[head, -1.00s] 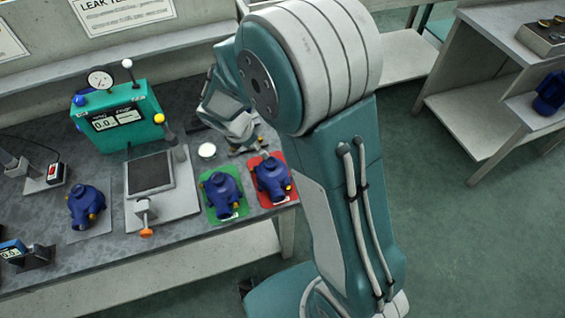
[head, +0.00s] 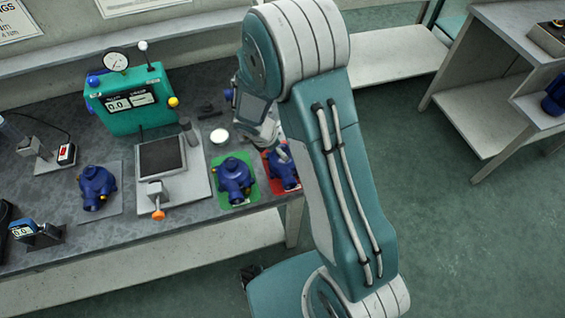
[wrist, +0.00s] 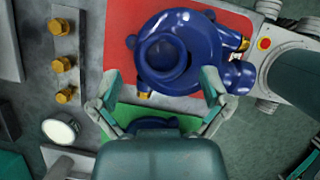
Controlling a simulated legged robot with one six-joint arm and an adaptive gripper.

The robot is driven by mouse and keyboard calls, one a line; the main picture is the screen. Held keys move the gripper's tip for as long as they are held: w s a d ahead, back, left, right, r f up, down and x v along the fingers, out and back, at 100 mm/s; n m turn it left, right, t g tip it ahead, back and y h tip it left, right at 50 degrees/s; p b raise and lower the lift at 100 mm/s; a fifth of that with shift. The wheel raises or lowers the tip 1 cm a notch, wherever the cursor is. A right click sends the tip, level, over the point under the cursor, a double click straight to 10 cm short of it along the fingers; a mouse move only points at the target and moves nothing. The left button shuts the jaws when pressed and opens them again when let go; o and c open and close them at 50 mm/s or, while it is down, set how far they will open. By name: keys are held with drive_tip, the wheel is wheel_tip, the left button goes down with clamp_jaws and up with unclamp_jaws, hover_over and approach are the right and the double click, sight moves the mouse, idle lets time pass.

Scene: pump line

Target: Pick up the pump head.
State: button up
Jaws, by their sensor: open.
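A blue pump head (head: 285,175) with brass fittings sits on a red mat (head: 290,191) at the bench's right end, partly hidden by my arm. In the wrist view this pump head (wrist: 170,50) lies just ahead of my gripper (wrist: 160,95), its round opening facing the camera. My gripper is open, its two fingers spread toward the pump head's near side; contact cannot be told. A second blue pump head (head: 235,178) sits on a green mat (head: 240,201) to the left. A third (head: 96,187) sits on a grey mat (head: 103,212) farther left.
A green gauge unit (head: 135,105) stands at the back, and a grey test fixture (head: 163,160) is between the pump heads. Brass fittings (wrist: 62,62) lie left of the red mat.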

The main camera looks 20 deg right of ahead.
drive_tip(key=shift+d, duration=0.55)
clamp_jaws()
drive_tip(key=shift+d, duration=0.1)
